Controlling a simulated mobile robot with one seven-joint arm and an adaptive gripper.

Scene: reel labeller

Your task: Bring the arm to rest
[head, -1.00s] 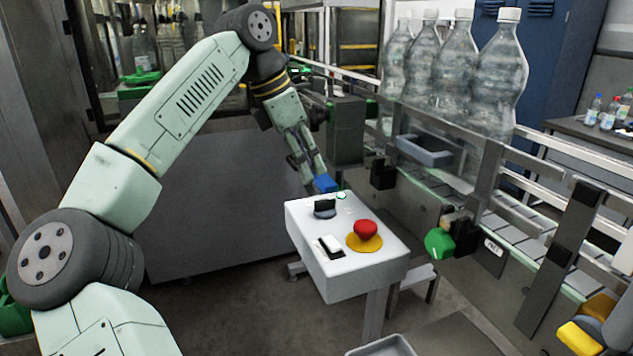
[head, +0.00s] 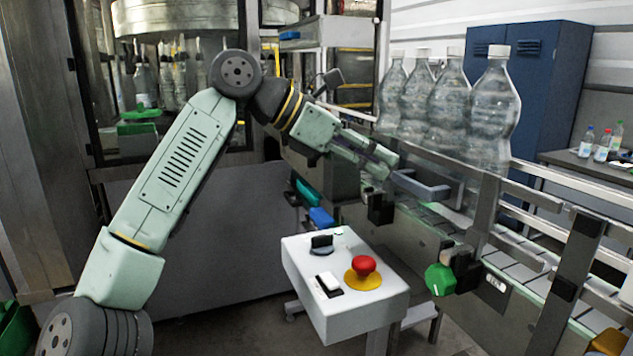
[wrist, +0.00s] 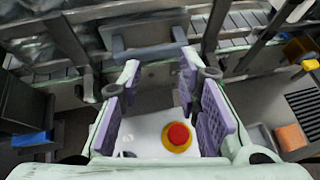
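My arm is raised and bent at the elbow in the head view, its gripper (head: 388,167) reaching right above the control box, in front of the conveyor rail. In the wrist view my gripper (wrist: 160,68) has its two purple-padded fingers spread apart with nothing held between them. The white control box (head: 335,315) stands below the gripper, with a red mushroom button (head: 364,264) on a yellow base, a black knob (head: 321,243) and a white switch (head: 328,282). The red button (wrist: 178,134) shows between the fingers in the wrist view, well beyond them.
A conveyor (head: 510,270) with metal rails runs along the right. Several large clear bottles (head: 490,110) stand on it. A grey bracket (head: 420,187) juts out near the fingertips. A green knob (head: 440,279) sits on the conveyor's near side. A blue cabinet (head: 545,80) stands behind.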

